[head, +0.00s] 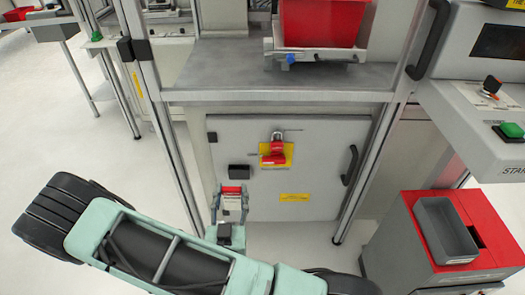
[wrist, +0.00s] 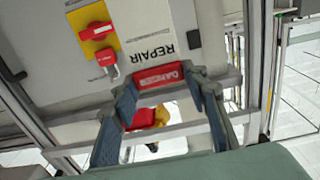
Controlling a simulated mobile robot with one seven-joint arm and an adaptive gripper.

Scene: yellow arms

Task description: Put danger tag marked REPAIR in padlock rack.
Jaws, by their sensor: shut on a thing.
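My gripper (head: 231,192) is in front of the grey cabinet, low and left of its yellow switch plate. In the wrist view, my gripper (wrist: 161,82) is shut on the danger tag (wrist: 158,75). The tag has a red DANGER band between the fingertips and a pale part lettered REPAIR beyond them. In the head view, the tag (head: 232,189) shows as a small red and white piece between the fingers. I cannot identify a padlock rack with certainty in either view.
The grey cabinet door (head: 310,180) carries a yellow plate with a red switch and red padlock (head: 273,158). A red bin (head: 322,22) stands on the shelf above. A grey open tray (head: 446,230) sits on a red-topped box at right. Metal posts flank the cabinet.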

